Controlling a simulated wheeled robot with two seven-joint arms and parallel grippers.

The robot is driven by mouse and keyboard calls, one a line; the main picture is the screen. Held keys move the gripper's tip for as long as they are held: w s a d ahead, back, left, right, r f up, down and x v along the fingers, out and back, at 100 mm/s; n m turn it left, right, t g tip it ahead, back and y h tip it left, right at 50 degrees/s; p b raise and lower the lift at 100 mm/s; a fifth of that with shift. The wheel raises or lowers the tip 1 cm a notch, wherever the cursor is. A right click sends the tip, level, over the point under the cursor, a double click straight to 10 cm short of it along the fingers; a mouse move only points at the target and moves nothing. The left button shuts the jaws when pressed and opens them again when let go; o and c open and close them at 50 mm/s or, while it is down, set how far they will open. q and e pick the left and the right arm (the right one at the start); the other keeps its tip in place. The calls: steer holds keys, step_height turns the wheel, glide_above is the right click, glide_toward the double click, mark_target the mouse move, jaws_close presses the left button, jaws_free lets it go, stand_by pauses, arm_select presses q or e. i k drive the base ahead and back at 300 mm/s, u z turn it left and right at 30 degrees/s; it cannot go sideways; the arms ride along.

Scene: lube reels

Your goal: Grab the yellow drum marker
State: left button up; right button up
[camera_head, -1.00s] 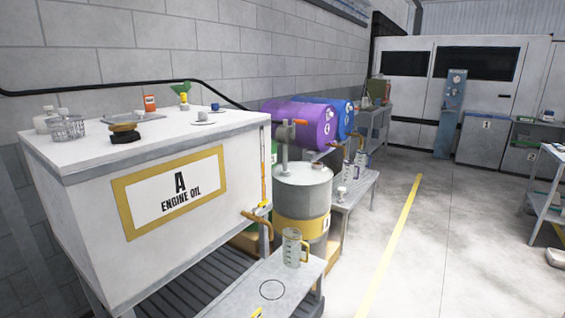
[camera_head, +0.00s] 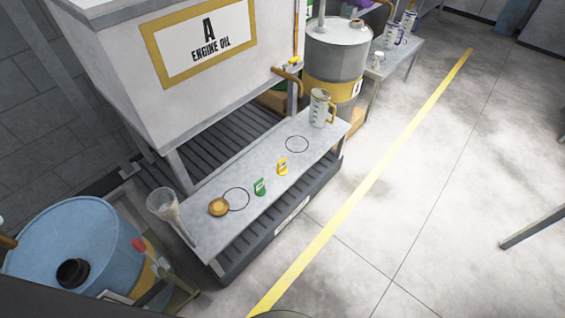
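A small yellow drum marker (camera_head: 282,166) stands on the low grey bench (camera_head: 213,239) below the engine oil tank. It looks like a little upright tag with a mark on its face, too small to read. A similar green marker (camera_head: 260,187) stands a little to its left and nearer. Neither of my grippers is in view.
The bench also holds a measuring jug (camera_head: 319,108), a round brass-coloured dish (camera_head: 219,207) and a funnel (camera_head: 171,213). The engine oil tank (camera_head: 140,100) rises behind it. A blue drum (camera_head: 80,235) stands at the lower left. Floor right of the yellow line (camera_head: 372,180) is mostly clear.

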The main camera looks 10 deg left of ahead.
mark_target(281, 171)
steer(key=z, duration=0.95)
steer(key=i, duration=3.2)
steer(key=u, duration=2.75)
